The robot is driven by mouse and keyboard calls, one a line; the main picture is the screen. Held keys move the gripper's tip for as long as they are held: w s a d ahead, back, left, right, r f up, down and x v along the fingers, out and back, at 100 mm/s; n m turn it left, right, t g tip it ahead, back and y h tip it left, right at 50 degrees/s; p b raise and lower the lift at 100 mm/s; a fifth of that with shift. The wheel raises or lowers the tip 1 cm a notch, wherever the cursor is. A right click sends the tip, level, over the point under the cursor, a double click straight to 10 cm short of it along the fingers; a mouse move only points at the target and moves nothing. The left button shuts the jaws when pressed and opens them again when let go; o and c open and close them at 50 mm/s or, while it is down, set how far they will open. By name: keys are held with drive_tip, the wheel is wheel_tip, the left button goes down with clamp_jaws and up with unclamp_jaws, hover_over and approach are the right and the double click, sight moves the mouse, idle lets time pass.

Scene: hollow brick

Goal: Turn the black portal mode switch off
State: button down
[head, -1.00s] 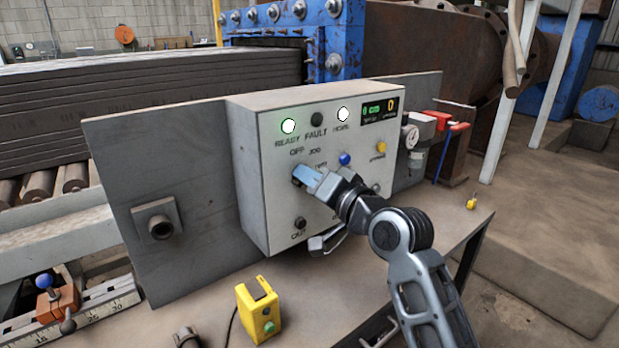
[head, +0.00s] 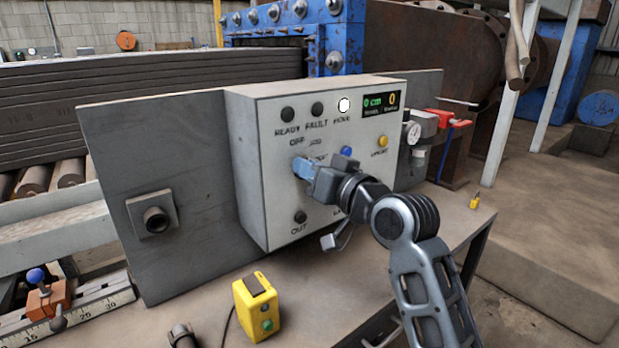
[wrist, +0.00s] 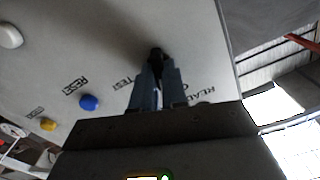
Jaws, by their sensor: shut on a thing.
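The grey control box (head: 262,170) stands on the bench with its front panel toward me. The labels OFF and JOG show on the panel above my gripper. My gripper (head: 301,168) is at the panel, shut on the black switch. In the wrist view my blue-grey fingers (wrist: 155,85) close around the black switch knob (wrist: 156,54), beside the word TEST. The fingers hide most of the knob, so its exact pointing direction is hard to tell. The READY lamp (head: 287,115) and the FAULT lamp (head: 317,109) are dark. The HOME lamp (head: 343,105) is white and lit.
A blue button (head: 346,151) and a yellow button (head: 382,141) are close to my gripper. A dark OUT button (head: 300,217) sits below.

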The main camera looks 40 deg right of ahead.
drive_tip(key=shift+f+n+b, duration=0.1)
drive_tip(key=shift+n+b, duration=0.9)
drive_tip(key=shift+n, duration=0.9)
drive_tip(key=c, duration=1.2)
unclamp_jaws()
drive_tip(key=shift+o, duration=0.2)
drive_tip(key=shift+s, duration=0.1)
drive_tip(key=s+b, duration=0.1)
drive_tip(key=s, duration=0.6)
drive_tip(key=shift+s, duration=0.3)
drive_tip(key=shift+a, duration=0.1)
